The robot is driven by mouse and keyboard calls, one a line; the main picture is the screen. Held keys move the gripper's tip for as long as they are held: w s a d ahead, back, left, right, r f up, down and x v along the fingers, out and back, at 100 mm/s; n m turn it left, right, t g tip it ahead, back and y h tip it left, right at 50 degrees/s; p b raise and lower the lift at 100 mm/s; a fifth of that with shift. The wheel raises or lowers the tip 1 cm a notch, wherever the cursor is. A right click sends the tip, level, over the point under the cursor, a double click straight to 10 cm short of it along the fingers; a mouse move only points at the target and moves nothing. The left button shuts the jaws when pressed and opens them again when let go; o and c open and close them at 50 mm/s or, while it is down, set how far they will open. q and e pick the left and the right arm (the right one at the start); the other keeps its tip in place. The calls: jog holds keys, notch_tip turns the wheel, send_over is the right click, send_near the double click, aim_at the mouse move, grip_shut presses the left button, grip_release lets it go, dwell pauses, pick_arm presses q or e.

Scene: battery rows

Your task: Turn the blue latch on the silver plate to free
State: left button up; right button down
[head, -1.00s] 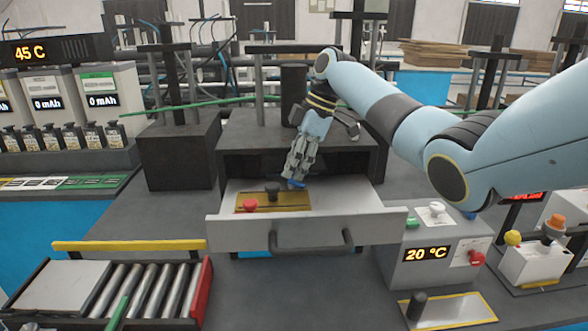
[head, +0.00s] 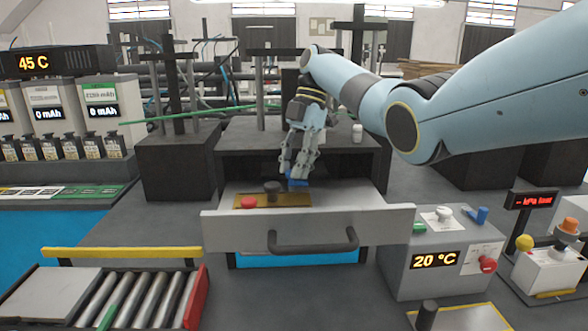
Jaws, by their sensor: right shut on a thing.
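My right gripper (head: 295,178) reaches down into the open drawer (head: 307,229). Its fingers are shut on a small blue latch (head: 298,184), which they partly cover. The latch is at the right end of a plate (head: 262,203) that looks brass-yellow rather than silver. A red knob (head: 249,202) and a black knob (head: 272,187) stand on the same plate, to the left of the latch. The latch's exact angle is hard to tell behind the fingers. My left gripper is not in view.
The drawer's front and handle (head: 312,241) stick out towards me. A grey control box (head: 441,258) with a 20 °C display and another blue part (head: 482,215) stands at the right. A roller tray (head: 68,293) lies at the front left. Dark boxes flank the drawer.

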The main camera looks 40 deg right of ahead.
dwell(0.4)
jog(key=c, duration=1.1)
grip_release()
jog(key=shift+o, duration=0.2)
